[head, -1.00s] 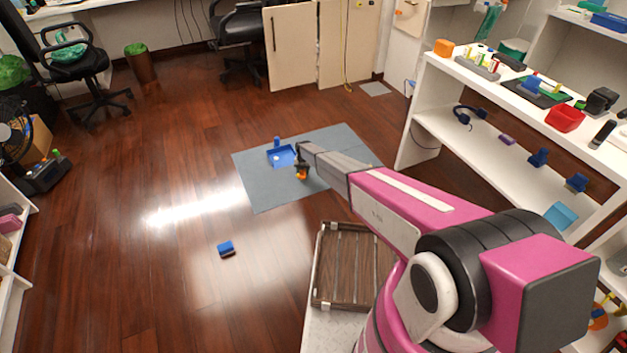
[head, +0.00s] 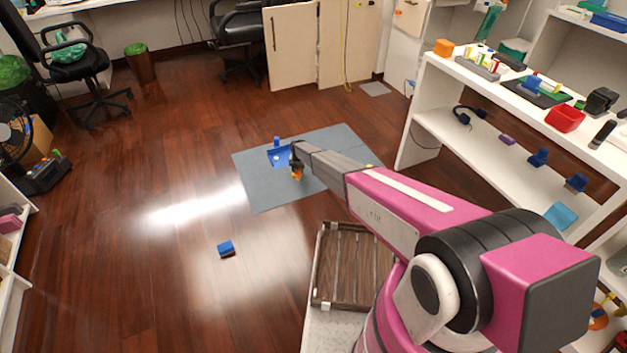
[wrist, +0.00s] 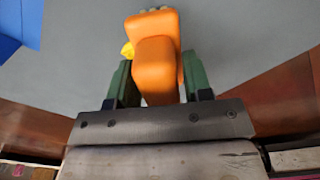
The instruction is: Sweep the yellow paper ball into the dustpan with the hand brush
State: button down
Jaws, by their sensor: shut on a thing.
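My gripper (head: 296,163) is low over the grey mat (head: 265,195), shut on the orange hand brush (head: 297,174). In the wrist view the brush (wrist: 155,65) sits between the two green fingers, with pale bristle tips just showing at its far end. A small yellow piece (wrist: 128,50), which looks like the paper ball, peeks out at the brush's left side, mostly hidden behind it. The blue dustpan (head: 275,157) lies on the mat just left of my gripper, partly covered by it; its edge (wrist: 15,30) shows at the wrist view's upper left.
A blue block-like object (head: 226,249) lies on the wooden floor at front left. A brown slatted crate (head: 320,285) stands near my base. White shelves (head: 440,125) bound the right side. The floor left of the mat is largely clear.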

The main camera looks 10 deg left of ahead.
jog(key=shift+w+a, duration=0.1)
jog(key=shift+a, duration=0.25)
jog(key=shift+s+d+r, duration=0.1)
jog(key=shift+d+r, duration=0.1)
jog(key=shift+d, duration=0.45)
jog(key=shift+s+d+r, duration=0.1)
jog(key=shift+d+r, duration=0.05)
jog(key=shift+d, duration=0.55)
jog(key=shift+s+d+r, duration=0.1)
jog(key=shift+d+r, duration=0.1)
jog(key=shift+d, duration=0.45)
jog(key=shift+r, duration=0.1)
jog(key=d+r, duration=0.3)
jog(key=r, duration=0.4)
jog(key=shift+s+r, duration=0.15)
jog(key=shift+r, duration=0.25)
